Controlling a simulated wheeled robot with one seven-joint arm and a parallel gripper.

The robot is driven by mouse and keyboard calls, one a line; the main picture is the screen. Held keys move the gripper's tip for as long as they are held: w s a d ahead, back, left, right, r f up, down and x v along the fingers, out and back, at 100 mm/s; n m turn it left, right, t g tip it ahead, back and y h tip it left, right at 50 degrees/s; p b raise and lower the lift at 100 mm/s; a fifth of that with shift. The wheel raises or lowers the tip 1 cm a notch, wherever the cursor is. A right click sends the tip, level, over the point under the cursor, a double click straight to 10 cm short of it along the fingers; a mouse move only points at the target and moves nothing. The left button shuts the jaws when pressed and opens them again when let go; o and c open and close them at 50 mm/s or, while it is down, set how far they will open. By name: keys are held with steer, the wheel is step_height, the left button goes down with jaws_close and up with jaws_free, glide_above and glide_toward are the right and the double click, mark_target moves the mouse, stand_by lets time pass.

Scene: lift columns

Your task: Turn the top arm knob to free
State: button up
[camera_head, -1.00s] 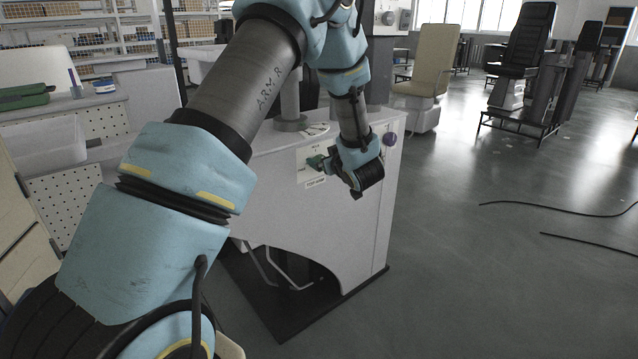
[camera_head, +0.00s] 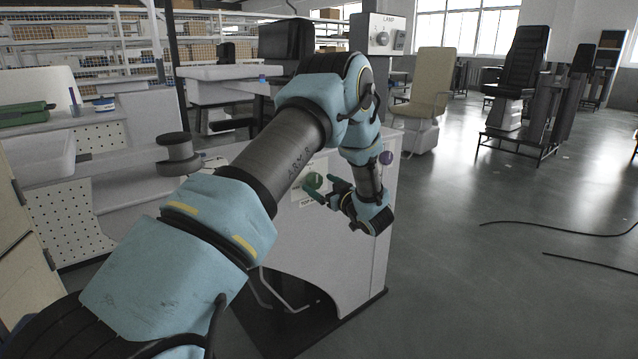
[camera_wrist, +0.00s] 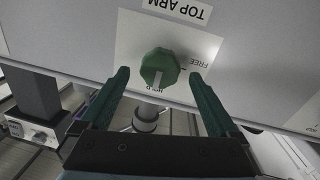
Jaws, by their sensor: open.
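In the wrist view the picture is upside down, and the knob's white mark points at HOLD. The knob also shows in the head view (camera_head: 314,180) on the front of the grey cabinet (camera_head: 345,240). My gripper (camera_wrist: 160,78) is open, with one green finger on each side of the knob in the picture and visible gaps to it. In the head view my gripper (camera_head: 331,190) is just right of the knob.
A lamp control post (camera_head: 383,38) stands behind. The floor to the right is open, with black cables (camera_head: 560,229) on it.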

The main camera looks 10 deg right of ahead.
steer(key=shift+w+a, duration=0.25)
steer(key=shift+w, duration=0.4)
steer(key=c, duration=1.4)
steer(key=shift+o, duration=0.2)
